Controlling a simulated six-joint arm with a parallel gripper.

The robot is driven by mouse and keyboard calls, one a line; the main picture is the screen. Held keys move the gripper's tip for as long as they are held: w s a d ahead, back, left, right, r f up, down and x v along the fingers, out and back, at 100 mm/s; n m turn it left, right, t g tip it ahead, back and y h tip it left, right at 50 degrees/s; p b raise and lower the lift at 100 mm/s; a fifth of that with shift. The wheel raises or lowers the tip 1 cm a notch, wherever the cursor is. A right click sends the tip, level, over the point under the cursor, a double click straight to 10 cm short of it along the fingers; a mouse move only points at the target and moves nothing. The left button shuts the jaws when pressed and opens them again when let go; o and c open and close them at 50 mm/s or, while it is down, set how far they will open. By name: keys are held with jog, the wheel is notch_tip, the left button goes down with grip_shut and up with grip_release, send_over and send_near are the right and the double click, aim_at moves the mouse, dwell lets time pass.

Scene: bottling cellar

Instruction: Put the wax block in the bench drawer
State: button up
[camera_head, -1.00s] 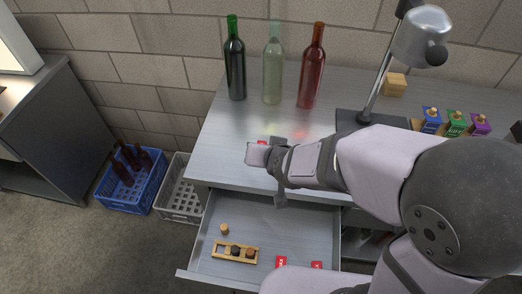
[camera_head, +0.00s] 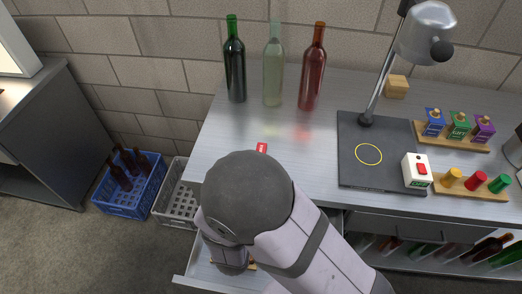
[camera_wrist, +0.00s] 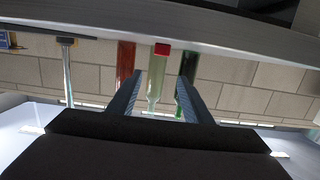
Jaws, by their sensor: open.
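A small red block with a white label, which I take for the wax block (camera_head: 262,148), lies on the bench (camera_head: 225,140) near its front edge. It also shows in the wrist view (camera_wrist: 162,49), upside down, at the bench edge beyond my fingertips. My gripper (camera_wrist: 160,77) is open, with nothing between its fingers, and is apart from the block. In the head view my arm hides its fingers. The bench drawer (camera_head: 190,264) is pulled open below the bench; my arm covers most of it and its contents.
Green (camera_head: 235,70), clear (camera_head: 272,72) and red (camera_head: 311,70) bottles stand at the back of the bench. A lamp (camera_head: 422,35), a dark plate (camera_head: 360,165) and a switch box (camera_head: 416,170) are to the right. Crates (camera_head: 128,195) stand on the floor left.

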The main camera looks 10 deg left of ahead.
notch_tip(320, 180, down, 3)
jog(key=shift+f, duration=0.2)
jog(key=shift+w+f+p, duration=0.1)
jog(key=shift+w+p, duration=0.2)
jog(key=shift+w, duration=0.8)
jog(key=shift+w+p, duration=0.3)
jog(key=shift+w, duration=0.2)
jog(key=shift+w+f+p, duration=0.15)
jog(key=shift+w+p, duration=0.2)
jog(key=shift+w, duration=0.7)
jog(key=shift+w+f+p, duration=0.15)
jog(key=shift+w+p, duration=0.15)
jog(key=shift+w, duration=0.7)
jog(key=shift+c, duration=0.6)
grip_shut()
